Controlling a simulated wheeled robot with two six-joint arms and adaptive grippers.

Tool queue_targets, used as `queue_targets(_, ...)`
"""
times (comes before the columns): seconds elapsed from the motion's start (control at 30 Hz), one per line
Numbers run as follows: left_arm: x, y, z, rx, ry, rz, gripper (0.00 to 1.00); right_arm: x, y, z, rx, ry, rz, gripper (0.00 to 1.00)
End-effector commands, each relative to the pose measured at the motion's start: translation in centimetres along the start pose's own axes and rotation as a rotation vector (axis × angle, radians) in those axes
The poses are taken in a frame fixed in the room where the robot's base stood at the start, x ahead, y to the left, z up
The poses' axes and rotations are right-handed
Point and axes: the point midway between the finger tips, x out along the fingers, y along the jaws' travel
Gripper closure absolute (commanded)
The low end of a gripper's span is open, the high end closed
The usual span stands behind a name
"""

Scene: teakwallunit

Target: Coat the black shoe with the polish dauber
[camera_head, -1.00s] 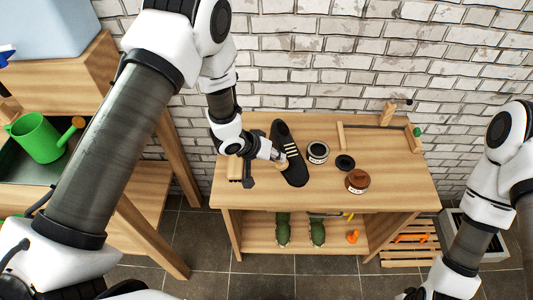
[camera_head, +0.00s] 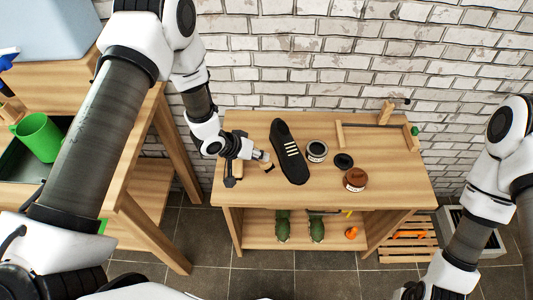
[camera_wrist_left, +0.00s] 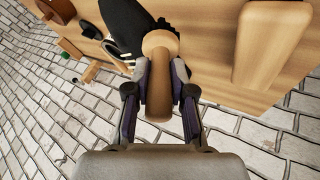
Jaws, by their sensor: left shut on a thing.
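The black shoe (camera_head: 285,137), with pale laces, lies on the wooden workbench (camera_head: 393,192); its dark upper also shows in the left wrist view (camera_wrist_left: 122,18). My left gripper (camera_head: 262,157) is shut on the polish dauber (camera_head: 268,167), just left of the shoe. An open tin (camera_head: 316,149) with a pale label stands right of the shoe. My right gripper is out of view; only its arm shows at the right.
A black round lid (camera_head: 344,161) and a brown-topped jar (camera_head: 355,179) stand right of the tin. A wooden block (camera_wrist_left: 268,42) lies beside the dauber. A wooden frame (camera_head: 380,137) stands at the back right. The front right of the bench top is clear.

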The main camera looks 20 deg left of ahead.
Motion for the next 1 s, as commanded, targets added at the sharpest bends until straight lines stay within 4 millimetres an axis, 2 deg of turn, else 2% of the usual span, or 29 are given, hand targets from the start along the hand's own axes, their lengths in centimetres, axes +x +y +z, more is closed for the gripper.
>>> queue_targets(0.13, -0.4, -0.6, 0.1, 0.000, 0.000, 0.000, 1.00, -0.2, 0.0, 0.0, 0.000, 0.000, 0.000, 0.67)
queue_targets(0.4, -0.6, -0.5, 0.1, 0.001, 0.000, 0.000, 1.00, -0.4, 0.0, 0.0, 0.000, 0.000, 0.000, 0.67)
queue_targets(0.83, -4.8, 2.2, -0.8, 0.001, 0.000, 0.000, 1.00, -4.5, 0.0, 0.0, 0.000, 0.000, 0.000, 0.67)
queue_targets(1.0, -5.6, 2.7, -0.8, 0.001, 0.000, 0.000, 1.00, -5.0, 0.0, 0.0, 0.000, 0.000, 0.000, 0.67)
